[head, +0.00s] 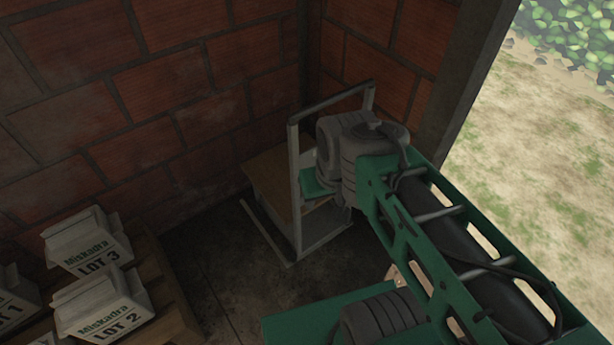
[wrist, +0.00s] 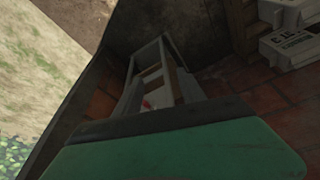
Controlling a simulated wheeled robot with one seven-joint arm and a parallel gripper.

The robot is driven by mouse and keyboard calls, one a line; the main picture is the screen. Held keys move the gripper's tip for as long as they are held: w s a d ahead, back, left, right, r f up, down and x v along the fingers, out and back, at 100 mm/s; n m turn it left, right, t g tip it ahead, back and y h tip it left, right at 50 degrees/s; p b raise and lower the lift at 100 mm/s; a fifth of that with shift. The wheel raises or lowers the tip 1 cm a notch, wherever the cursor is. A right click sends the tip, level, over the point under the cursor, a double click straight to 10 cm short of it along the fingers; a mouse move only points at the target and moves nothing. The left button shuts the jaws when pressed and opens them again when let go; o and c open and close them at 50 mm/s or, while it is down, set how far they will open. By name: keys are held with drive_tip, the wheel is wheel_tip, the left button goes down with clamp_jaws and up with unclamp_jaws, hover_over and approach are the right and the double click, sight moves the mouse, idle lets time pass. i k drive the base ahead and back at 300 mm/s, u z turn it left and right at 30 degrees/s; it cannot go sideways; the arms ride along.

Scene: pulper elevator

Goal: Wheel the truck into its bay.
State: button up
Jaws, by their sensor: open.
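White sacks labelled Miskadra, LOT 3 (head: 88,243) and LOT 2 (head: 103,305), sit on a wooden pallet (head: 172,296) at lower left. Brick walls (head: 200,90) close the corner. A dark post (head: 462,85) stands at the opening to grass. Dark floor (head: 215,265) between pallet and truck is clear.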

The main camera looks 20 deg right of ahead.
sight(274, 174)
drive_tip(key=u, duration=3.4)
drive_tip(key=k, duration=1.9)
